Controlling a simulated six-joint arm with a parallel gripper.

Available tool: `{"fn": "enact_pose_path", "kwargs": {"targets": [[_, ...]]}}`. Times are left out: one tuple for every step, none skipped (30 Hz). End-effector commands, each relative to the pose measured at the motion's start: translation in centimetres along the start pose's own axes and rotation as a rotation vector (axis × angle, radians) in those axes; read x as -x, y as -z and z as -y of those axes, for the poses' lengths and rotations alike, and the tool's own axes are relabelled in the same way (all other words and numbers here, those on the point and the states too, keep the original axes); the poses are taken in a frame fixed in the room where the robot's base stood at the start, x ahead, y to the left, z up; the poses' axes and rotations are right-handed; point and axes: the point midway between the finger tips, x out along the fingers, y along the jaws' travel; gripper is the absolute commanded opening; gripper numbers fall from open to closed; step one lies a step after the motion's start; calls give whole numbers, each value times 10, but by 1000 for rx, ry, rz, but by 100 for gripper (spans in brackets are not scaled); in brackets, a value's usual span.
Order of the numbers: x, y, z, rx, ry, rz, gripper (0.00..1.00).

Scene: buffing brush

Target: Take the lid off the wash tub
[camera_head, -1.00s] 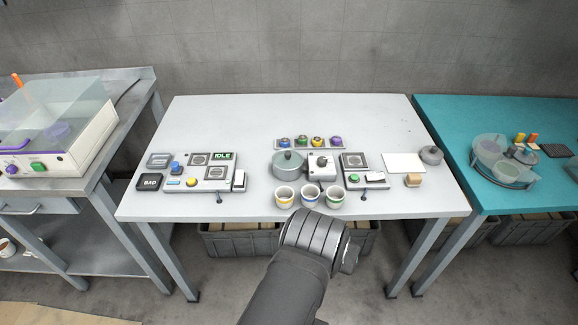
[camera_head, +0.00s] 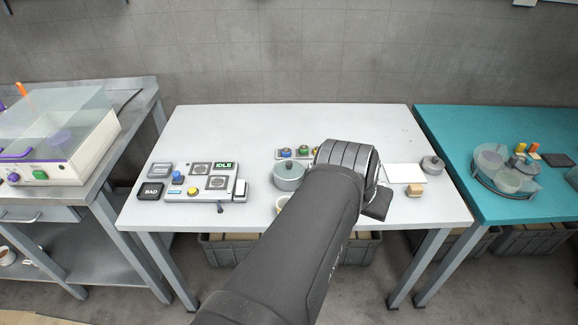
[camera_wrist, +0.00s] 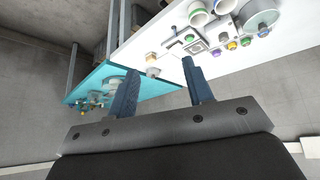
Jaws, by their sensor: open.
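A grey round lidded pot with a dark knob, which looks like the wash tub (camera_head: 287,180), stands on the white table left of my forearm. Its lid (camera_head: 289,168) sits on top. A grey round vessel, likely the same tub, shows at the top right of the wrist view (camera_wrist: 262,18). My gripper (camera_wrist: 160,72) is open, its two blue-grey fingers spread with nothing between them. In the head view my arm reaches over the table right of the tub and hides most of the gripper.
A control panel (camera_head: 205,182) stands left of the tub. Coloured knobs (camera_head: 293,153) stand behind it. A white sheet (camera_head: 404,173), a tan block (camera_head: 414,190) and a small grey pot (camera_head: 432,165) are at right. The table's back is clear.

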Motion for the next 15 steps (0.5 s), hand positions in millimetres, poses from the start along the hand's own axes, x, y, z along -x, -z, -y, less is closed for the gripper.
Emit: {"fn": "enact_pose_path", "kwargs": {"targets": [[-2, 24, -4, -11, -17, -10, 47], [-3, 37, -6, -16, -27, -18, 47], [-5, 55, -9, -25, -40, -31, 47], [-6, 68, -11, -31, -50, -40, 47], [-8, 81, -13, -38, -59, -49, 47], [-11, 98, -15, -45, -69, -58, 47], [-14, 109, -14, -52, -71, -60, 47], [-17, 119, -10, -58, -68, -55, 47], [-22, 129, 0, -70, -58, -39, 47], [-25, 136, 9, -79, -48, -22, 47], [-28, 142, 18, -89, -39, -5, 47], [-34, 149, 30, -102, -28, 20, 47], [-38, 155, 40, -111, -21, 37, 47], [-42, 160, 50, -121, -14, 56, 47], [-47, 166, 64, -134, -7, 81, 47]]}}
